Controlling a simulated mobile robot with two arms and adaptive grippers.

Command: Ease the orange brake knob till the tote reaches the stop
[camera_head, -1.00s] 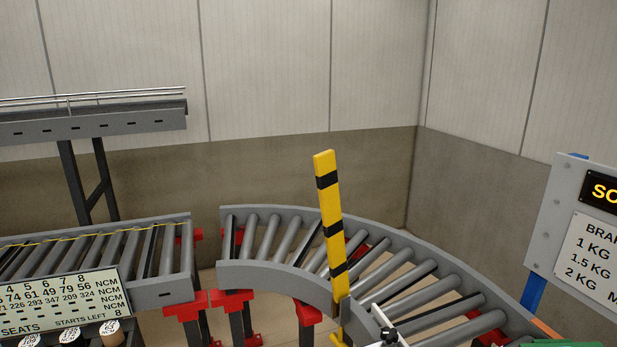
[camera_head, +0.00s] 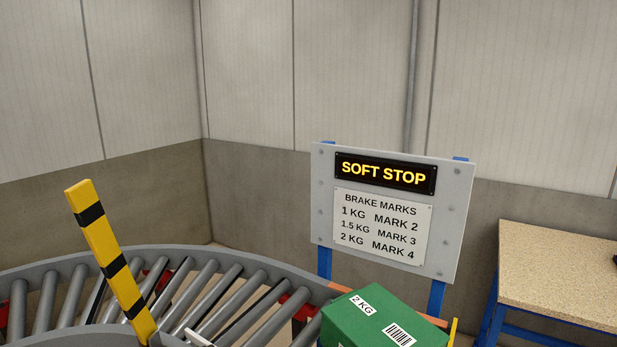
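A green tote or box (camera_head: 375,322) with a "2 KG" label and a barcode shows at the bottom edge, right of centre, by the end of the curved roller conveyor (camera_head: 225,264). Its lower part is cut off by the frame. No orange brake knob can be made out. Orange strips show on the conveyor's outer rail near the box. I cannot tell where the stop is. Neither of my grippers is in view.
A sign (camera_head: 392,212) reads "SOFT STOP" and lists brake marks: 1 kg mark 2, 1.5 kg mark 3, 2 kg mark 4. A yellow-black striped post (camera_head: 111,262) stands at the conveyor's inner side. A wooden-topped table (camera_head: 565,283) is at right.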

